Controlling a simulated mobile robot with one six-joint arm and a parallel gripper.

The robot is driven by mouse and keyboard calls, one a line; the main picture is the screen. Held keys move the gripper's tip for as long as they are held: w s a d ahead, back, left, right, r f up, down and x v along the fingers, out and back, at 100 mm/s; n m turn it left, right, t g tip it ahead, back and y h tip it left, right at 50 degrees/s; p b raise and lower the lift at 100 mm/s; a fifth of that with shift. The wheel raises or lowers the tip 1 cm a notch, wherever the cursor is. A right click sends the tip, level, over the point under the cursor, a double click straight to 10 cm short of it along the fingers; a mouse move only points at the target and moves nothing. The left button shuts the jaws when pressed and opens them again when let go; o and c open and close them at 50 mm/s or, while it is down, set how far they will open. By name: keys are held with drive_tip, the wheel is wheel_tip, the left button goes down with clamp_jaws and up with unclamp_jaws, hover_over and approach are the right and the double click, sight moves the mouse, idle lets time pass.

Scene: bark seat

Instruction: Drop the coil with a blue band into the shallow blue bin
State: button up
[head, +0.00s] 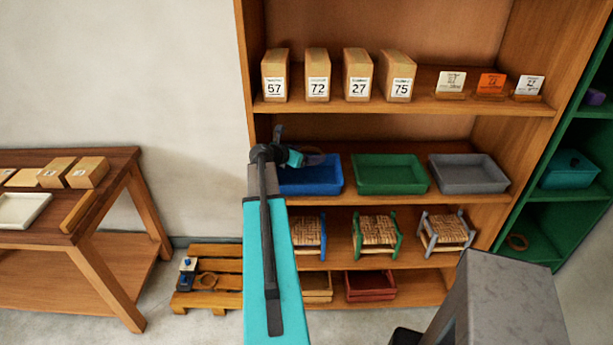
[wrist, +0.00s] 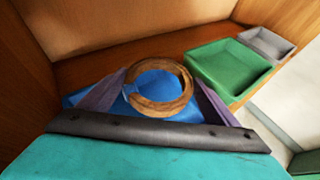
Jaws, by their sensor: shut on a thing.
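My gripper (head: 303,157) is shut on a brown coil (wrist: 158,107), with one finger on each side of it in the wrist view (wrist: 160,98). The coil is ring-shaped and hangs over the shallow blue bin (head: 318,182). In the head view the coil (head: 314,159) is small and partly hidden by my gripper. Blue of the bin shows through the ring's hole in the wrist view (wrist: 152,84). The bin stands at the left of the middle shelf, its left part hidden by my arm.
A green bin (head: 390,175) and a grey bin (head: 470,174) stand to the right on the same shelf. Numbered boxes (head: 317,75) stand on the shelf above, small woven stools (head: 378,231) below.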

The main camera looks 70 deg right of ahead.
drive_tip(key=shift+f+b, duration=2.35)
drive_tip(key=shift+f, duration=0.55)
drive_tip(key=o, duration=1)
drive_tip(key=shift+r, duration=0.15)
drive_tip(key=s+a+r+b, duration=0.2)
drive_tip(key=a+b, duration=0.1)
drive_tip(key=a, duration=0.3)
drive_tip(key=s+a+r+b, duration=0.2)
drive_tip(key=s+a+b, duration=0.1)
drive_tip(key=a, duration=0.3)
drive_tip(key=shift+a, duration=0.15)
drive_tip(key=b, duration=0.2)
drive_tip(key=shift+r+b, duration=0.1)
drive_tip(key=shift+b, duration=0.3)
